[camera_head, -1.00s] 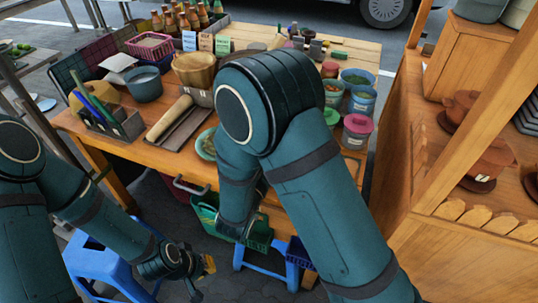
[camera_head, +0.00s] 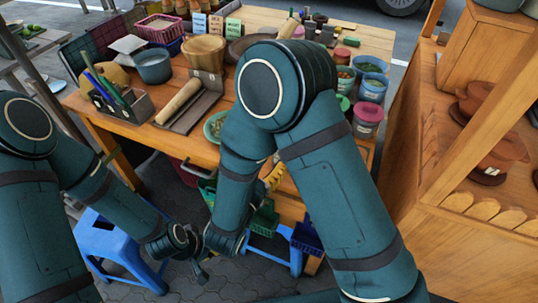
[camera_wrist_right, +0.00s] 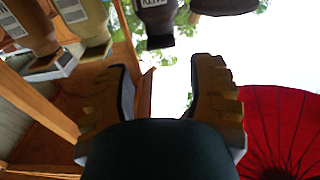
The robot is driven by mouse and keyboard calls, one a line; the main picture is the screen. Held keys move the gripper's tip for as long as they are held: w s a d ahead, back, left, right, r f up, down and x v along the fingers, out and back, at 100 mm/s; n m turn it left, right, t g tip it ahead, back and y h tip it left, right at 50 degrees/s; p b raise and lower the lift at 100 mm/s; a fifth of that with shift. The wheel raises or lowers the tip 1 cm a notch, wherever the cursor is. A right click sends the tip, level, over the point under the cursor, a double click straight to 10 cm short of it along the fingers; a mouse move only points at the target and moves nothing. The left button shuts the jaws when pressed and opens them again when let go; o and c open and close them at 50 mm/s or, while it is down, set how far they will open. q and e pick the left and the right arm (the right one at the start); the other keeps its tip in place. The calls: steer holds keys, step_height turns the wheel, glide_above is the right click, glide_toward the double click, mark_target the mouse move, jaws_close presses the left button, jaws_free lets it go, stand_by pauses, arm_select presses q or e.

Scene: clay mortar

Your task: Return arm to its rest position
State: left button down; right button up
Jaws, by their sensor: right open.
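My right arm stands folded in front of the wooden table (camera_head: 300,18) in the head view, its elbow high and its forearm hanging down. The yellow ridged fingers of my right gripper (camera_head: 273,176) show partly behind that forearm. In the right wrist view my right gripper (camera_wrist_right: 163,88) is open, with nothing between its fingers. It points up toward bright sky. My left gripper (camera_head: 196,268) hangs low over the paving, near a blue stool, and its finger opening is not clear. A tan mortar (camera_head: 203,54) and a wooden pestle (camera_head: 180,101) rest on the table.
A blue stool (camera_head: 100,240) stands at lower left. A green basket (camera_head: 263,222) sits under the table's front, close to my right forearm. Lidded tubs (camera_head: 367,118) stand on the table's right. A wooden shelf (camera_head: 420,130) stands at right. A red parasol (camera_wrist_right: 280,130) shows in the wrist view.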

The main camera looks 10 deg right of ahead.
stand_by(0.5)
steer(key=s+d+f+n+g, duration=0.4)
steer(key=s+d+f+g, duration=0.6)
steer(key=s+f+g, duration=0.4)
steer(key=s+a+f+n+g+y, duration=0.1)
steer(key=s+a+f+g+y, duration=0.45)
steer(key=s+g+y, duration=0.2)
steer(key=w+a+f+t+y, duration=0.2)
steer(key=w+a+t+y, duration=0.25)
steer(key=y, duration=0.25)
steer(key=w+d+f+t, duration=0.1)
steer(key=w+d+t, duration=0.1)
steer(key=w, duration=0.5)
steer(key=shift+d+t, duration=0.35)
steer(key=shift+t, duration=0.45)
